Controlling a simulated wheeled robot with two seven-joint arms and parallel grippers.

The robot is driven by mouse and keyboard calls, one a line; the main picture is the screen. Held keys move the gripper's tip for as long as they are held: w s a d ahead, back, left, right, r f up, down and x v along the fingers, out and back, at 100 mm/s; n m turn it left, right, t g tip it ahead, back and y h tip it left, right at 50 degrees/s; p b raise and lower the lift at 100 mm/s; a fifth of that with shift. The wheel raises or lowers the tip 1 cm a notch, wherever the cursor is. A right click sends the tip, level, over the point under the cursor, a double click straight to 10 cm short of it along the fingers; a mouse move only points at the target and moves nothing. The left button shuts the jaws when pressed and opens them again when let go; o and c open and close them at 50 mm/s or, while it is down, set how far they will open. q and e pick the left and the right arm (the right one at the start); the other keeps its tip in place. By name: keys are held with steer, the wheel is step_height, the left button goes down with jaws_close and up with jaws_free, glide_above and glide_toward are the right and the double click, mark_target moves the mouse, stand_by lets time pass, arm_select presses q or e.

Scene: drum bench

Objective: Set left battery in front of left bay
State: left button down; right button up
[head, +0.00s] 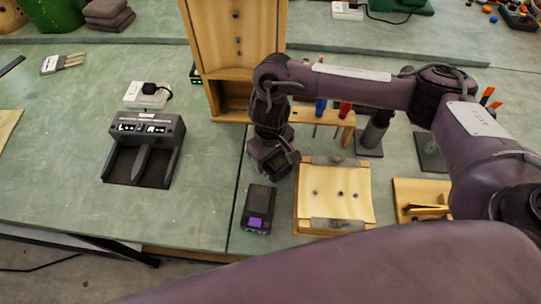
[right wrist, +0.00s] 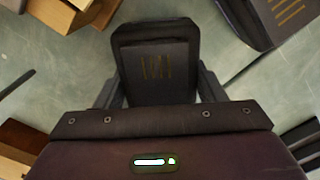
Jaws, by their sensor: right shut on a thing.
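My right gripper (head: 279,163) is shut on a dark battery (right wrist: 157,72). In the right wrist view the battery sits between the two fingers, with thin gold lines on its face. In the head view the gripper largely hides it. A second dark battery (head: 258,208) with a purple patch lies on the bench just below the gripper; it shows in part at the upper right of the right wrist view (right wrist: 268,18). The black charger (head: 147,148) stands to the left, with bays marked L and R, both looking empty. My left gripper is not in view.
A wooden stand (head: 236,40) rises behind the gripper. A wooden block with metal clamps (head: 335,195) lies right of the loose battery. A white socket box with a black plug (head: 148,94) sits behind the charger. The bench between charger and loose battery is clear.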

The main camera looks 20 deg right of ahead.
steer(key=o, duration=1.3)
steer(key=shift+r, duration=0.1)
